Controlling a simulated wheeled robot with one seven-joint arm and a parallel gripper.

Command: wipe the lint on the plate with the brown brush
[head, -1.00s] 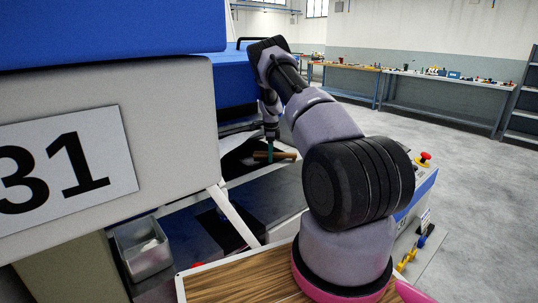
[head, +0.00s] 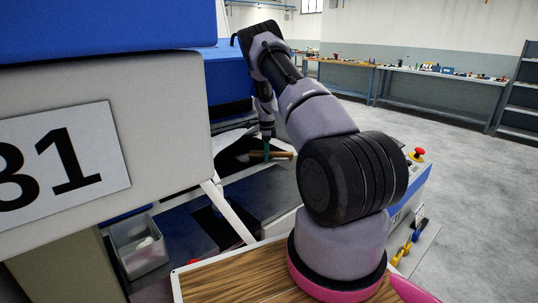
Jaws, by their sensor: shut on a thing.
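My gripper (head: 266,148) is at the far end of my arm, low over the dark area inside the machine. It is shut on the brown brush (head: 284,155), which shows as a small brown bar lying roughly level. The brush is over or on a dark plate (head: 262,190); I cannot tell whether it touches. The lint is too small or too hidden to make out. Part of the plate is behind the machine's grey panel and a pale strut.
A pale strut (head: 230,212) crosses before the plate. A red button (head: 416,154) is at right. Benches (head: 440,85) stand far back; the floor at right is clear.

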